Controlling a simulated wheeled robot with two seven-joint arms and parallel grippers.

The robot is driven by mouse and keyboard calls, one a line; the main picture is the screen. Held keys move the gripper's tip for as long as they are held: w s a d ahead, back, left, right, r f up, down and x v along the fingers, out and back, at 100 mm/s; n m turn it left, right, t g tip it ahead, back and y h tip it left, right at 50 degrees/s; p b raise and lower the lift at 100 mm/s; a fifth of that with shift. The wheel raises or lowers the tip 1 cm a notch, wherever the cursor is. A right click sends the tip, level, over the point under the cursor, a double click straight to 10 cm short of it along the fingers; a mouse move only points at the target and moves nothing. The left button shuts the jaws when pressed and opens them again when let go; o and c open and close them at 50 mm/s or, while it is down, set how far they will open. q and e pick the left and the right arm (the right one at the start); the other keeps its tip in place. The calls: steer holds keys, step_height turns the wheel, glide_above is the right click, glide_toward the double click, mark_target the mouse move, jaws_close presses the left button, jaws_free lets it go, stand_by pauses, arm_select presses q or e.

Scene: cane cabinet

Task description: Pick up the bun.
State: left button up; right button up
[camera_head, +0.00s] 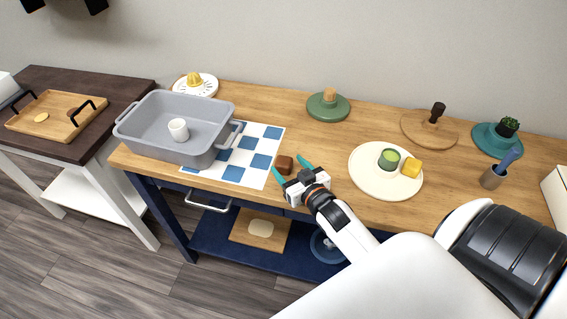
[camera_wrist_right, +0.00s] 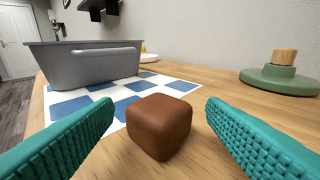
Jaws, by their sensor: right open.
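The bun (camera_head: 284,165), a brown block with rounded edges, sits on the wooden table near its front edge, beside the blue-and-white checkered mat (camera_head: 262,181). In the right wrist view the bun (camera_wrist_right: 158,126) stands centred between the teal fingers. My right gripper (camera_head: 288,162) is open, with one finger on each side of the bun. A gap shows between each finger and the bun in the wrist view, so the gripper (camera_wrist_right: 159,103) holds nothing. My left gripper is not in view.
A cream plate (camera_head: 375,187) with a green and a yellow item is to the right. A green round board (camera_head: 341,113) is behind. Bare wood lies between.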

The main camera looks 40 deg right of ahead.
mark_target(287, 165)
steer(key=w, duration=0.3)
steer(key=shift+w+d+f, duration=0.1)
steer(key=shift+w+f, duration=0.2)
steer(key=shift+f, duration=0.05)
steer(key=shift+s, duration=0.1)
steer(key=c, duration=1)
steer(key=shift+r, duration=0.1)
steer(key=shift+c, duration=0.2)
